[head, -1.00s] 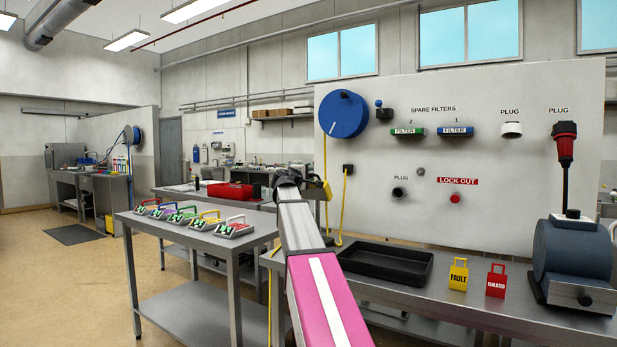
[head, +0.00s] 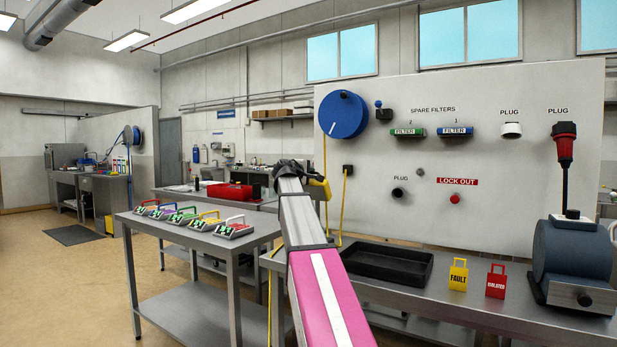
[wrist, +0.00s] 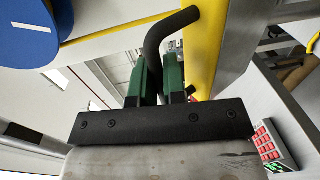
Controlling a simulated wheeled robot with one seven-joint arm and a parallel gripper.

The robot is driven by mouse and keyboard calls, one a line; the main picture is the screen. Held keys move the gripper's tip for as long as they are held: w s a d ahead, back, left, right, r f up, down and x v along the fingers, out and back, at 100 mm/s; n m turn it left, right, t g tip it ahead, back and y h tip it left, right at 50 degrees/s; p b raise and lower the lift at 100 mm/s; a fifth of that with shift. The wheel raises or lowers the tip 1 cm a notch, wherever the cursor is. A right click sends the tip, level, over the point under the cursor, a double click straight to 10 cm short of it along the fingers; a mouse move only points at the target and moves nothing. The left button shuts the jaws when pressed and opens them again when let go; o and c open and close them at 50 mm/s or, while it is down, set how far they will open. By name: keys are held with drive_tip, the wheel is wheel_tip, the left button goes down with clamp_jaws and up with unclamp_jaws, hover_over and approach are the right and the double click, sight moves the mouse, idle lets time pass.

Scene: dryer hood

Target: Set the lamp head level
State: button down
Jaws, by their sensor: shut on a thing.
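My gripper (wrist: 153,82) has two green fingers, closed on a black bent handle (wrist: 160,35) in the wrist view. The handle's upper end meets a long yellow part (wrist: 202,45), probably the lamp head, which runs nearly upright in that tilted picture. In the head view a small piece of the yellow part (head: 321,188) shows just right of my arm's far end. My arm hides most of that spot, and the fingers cannot be made out there. Whether the yellow part is level cannot be told.
A white panel (head: 470,90) with a blue reel (head: 344,115) stands behind to the right. A bench with a black tray (head: 388,263) and a dark blue motor (head: 572,250) is in front of it.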

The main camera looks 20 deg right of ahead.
sight(313, 179)
drive_tip(key=shift+w+d+r+g+y, duration=0.4)
drive_tip(key=shift+w+r+g+y, duration=0.1)
drive_tip(key=shift+r, duration=0.15)
drive_tip(key=shift+w+d+r+g+y, duration=0.55)
drive_tip(key=shift+d+g+y, duration=0.2)
drive_tip(key=shift+y, duration=0.35)
drive_tip(key=shift+w+d+r, duration=0.15)
drive_tip(key=shift+d, duration=0.2)
drive_tip(key=c, duration=1.2)
unclamp_jaws()
drive_tip(key=v, duration=1.1)
